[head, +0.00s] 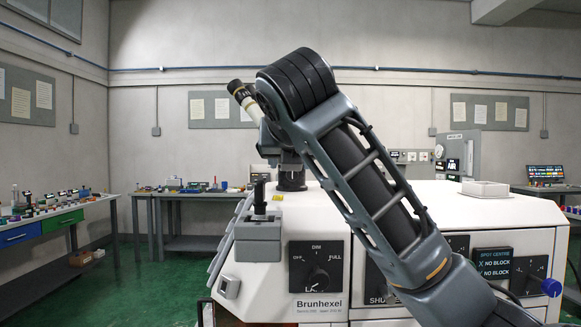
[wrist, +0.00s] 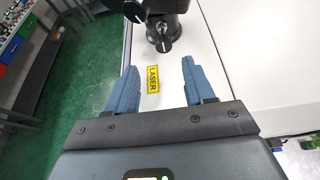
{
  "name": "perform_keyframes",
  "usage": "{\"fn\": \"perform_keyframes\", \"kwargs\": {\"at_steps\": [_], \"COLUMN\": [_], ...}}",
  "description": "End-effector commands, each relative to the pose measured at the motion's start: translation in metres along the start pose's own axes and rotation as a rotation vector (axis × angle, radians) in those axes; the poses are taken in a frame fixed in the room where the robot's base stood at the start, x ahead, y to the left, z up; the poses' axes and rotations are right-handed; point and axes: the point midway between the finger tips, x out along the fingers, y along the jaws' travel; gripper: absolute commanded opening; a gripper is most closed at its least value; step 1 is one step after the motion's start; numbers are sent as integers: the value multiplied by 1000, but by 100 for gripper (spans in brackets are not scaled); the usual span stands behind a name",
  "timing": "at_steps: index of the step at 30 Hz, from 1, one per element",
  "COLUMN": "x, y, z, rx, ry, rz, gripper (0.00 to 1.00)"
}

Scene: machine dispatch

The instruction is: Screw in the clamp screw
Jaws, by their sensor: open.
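In the wrist view my gripper (wrist: 158,64) is open, with its two blue fingers apart and nothing between them. Just beyond the fingertips is a black fitting (wrist: 177,10) with a small black knob (wrist: 163,44) facing me; it may be the clamp screw, but I cannot tell for sure. The knob is apart from the fingers. In the head view a black round mount (head: 291,181) stands on the white Brunhexel machine (head: 325,222), below the end of my arm. My fingers are hidden there, and no loose screw can be made out.
A yellow LASER label (wrist: 153,79) lies on the white top below my fingers. A black lever on a grey box (head: 258,230) stands at the machine's front left. A white and black eyepiece tube (head: 243,97) rises behind my arm. Benches line the back and left.

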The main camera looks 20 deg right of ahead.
Motion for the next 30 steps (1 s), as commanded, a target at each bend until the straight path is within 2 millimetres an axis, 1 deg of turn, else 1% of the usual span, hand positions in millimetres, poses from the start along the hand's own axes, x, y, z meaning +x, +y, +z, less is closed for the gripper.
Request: {"fn": "perform_keyframes", "kwargs": {"at_steps": [1,5,12,18,22,29,30], "x": [1,12,49,71,77,78,78], "y": [-3,-5,-4,-4,-4,-4,-4], "z": [0,0,1,1,0,0,0], "rx": [-15,-23,-20,-19,-19,-19,-19], "ry": [-3,-2,-1,-2,-4,-4,-4], "rz": [-13,-19,-16,-15,-14,-14,-14], "gripper": [53,53,53,53,53,53,51]}}
